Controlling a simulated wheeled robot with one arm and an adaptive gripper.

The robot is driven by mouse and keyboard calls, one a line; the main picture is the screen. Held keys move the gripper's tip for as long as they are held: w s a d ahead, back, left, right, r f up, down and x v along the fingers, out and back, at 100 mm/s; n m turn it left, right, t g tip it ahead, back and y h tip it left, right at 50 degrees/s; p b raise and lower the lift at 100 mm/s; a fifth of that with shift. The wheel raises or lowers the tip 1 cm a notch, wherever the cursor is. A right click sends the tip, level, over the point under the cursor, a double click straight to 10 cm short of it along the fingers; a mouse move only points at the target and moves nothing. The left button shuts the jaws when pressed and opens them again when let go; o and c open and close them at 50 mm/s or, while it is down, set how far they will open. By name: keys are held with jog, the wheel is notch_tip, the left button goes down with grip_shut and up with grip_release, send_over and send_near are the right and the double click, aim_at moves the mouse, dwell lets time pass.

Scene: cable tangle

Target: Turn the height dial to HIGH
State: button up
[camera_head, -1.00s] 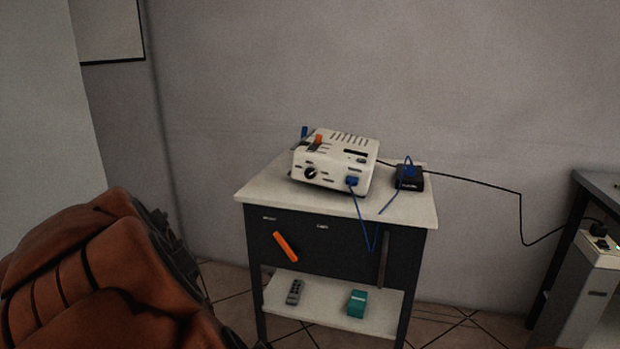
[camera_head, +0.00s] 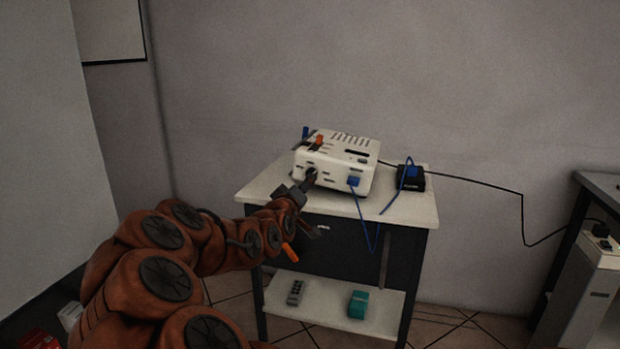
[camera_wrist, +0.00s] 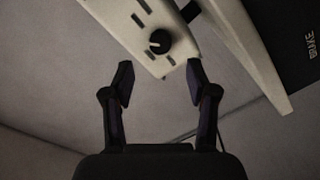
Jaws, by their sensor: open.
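The black round dial (camera_wrist: 160,42) is on the front face of the white box (camera_head: 345,165); I cannot read a label or setting for it. In the wrist view a pale mark shows on its face. My gripper (camera_wrist: 160,82) is open and empty. Its two dark fingers point at the dial, which appears between and just beyond the fingertips, with a visible gap on each side.
The box stands on a white-topped cart (camera_head: 415,209). An orange handle (camera_head: 289,253) on its dark front panel is partly behind my arm. A blue cable (camera_head: 368,225) hangs at the box's right, near a black adapter (camera_head: 411,179). "BRAKE" (camera_wrist: 309,48) is lettered on the panel.

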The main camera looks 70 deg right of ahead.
jog(key=d, duration=0.6)
jog(key=shift+w+f+b, duration=0.1)
jog(key=shift+w+b, duration=0.2)
jog(key=shift+b, duration=0.05)
jog(key=shift+w+d, duration=0.1)
jog(key=shift+d, duration=0.45)
grip_shut()
